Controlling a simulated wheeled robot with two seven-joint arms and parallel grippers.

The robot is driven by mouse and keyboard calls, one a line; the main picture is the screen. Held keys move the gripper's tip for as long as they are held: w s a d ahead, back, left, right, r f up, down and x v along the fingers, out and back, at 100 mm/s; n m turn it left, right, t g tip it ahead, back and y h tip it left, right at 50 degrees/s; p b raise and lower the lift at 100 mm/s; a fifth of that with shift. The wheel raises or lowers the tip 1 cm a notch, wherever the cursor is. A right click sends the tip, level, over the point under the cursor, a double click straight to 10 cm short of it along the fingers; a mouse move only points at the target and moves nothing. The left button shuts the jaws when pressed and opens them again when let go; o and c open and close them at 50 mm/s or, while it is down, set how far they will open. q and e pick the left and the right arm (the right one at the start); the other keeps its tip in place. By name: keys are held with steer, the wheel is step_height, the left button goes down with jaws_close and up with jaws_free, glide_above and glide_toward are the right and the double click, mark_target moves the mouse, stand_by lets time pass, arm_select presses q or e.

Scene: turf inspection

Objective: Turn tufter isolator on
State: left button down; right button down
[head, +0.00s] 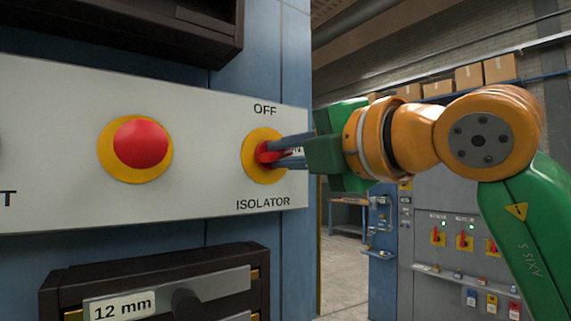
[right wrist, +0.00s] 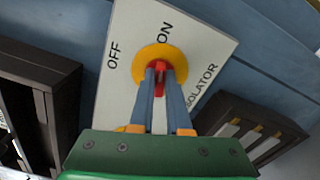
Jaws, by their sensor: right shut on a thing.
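The isolator's yellow disc (head: 249,168) sits at the right end of a pale panel (head: 210,178), with OFF above it, ISOLATOR below it and a partly hidden ON at its right. Its red handle (head: 264,153) appears to lie sideways, towards ON. My right gripper (head: 276,155) comes in from the right and is shut on the handle. In the right wrist view the red handle (right wrist: 160,72) is between my two fingertips, roughly in line with the ON lettering. The fingers hide part of the handle. My left gripper is out of view.
A red mushroom button (head: 140,142) on a yellow disc is left of the isolator. A dark rack (head: 155,265) with a 12 mm label is below the panel, and a dark box (head: 150,30) is above. A grey cabinet (head: 450,260) with several red switches stands behind my right arm.

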steer(key=shift+m+b, duration=0.55)
steer(key=shift+m, duration=1.15)
steer(key=c, duration=0.9)
jaws_free()
steer(key=shift+s+d+f, duration=0.1)
steer(key=shift+d+f, duration=0.05)
steer(key=b+v, duration=0.3)
steer(key=v, duration=0.3)
steer(key=shift+s+d, duration=0.25)
steer(key=shift+s, duration=0.05)
